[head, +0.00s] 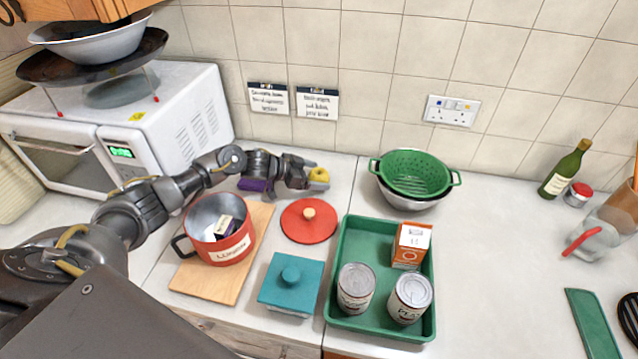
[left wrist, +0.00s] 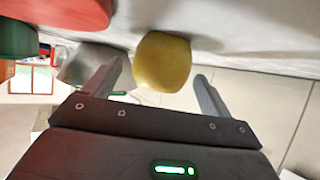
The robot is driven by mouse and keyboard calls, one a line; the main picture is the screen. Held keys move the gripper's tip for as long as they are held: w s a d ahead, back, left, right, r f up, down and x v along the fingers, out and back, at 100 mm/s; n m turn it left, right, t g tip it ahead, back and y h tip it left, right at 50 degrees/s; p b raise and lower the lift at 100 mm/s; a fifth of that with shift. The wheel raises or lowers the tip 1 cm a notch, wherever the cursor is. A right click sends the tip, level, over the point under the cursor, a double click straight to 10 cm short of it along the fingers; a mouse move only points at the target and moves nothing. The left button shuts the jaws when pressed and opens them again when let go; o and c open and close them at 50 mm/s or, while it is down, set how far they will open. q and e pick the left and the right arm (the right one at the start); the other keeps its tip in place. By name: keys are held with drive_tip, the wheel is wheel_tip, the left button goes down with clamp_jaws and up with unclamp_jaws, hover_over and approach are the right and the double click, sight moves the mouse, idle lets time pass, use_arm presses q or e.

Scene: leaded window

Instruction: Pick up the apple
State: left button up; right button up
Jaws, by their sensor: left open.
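The yellow apple (head: 319,175) sits on the worktop near the tiled wall, behind the red lid. My left gripper (head: 310,174) reaches in from the left at the apple, low over the worktop. In the left wrist view the apple (left wrist: 163,62) shows between and slightly beyond the tips of the open left gripper (left wrist: 160,75). My right gripper is in neither view.
A red lid (head: 309,221) lies just in front of the apple. A green colander (head: 413,172) stands to its right. A red pot (head: 220,247), a teal lidded dish (head: 290,284) and a green tray (head: 382,324) stand nearer. A purple thing (head: 253,185) lies by my left wrist.

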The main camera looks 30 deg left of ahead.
use_arm(q)
drive_tip(key=shift+s+r, duration=0.1)
drive_tip(key=c, duration=1.1)
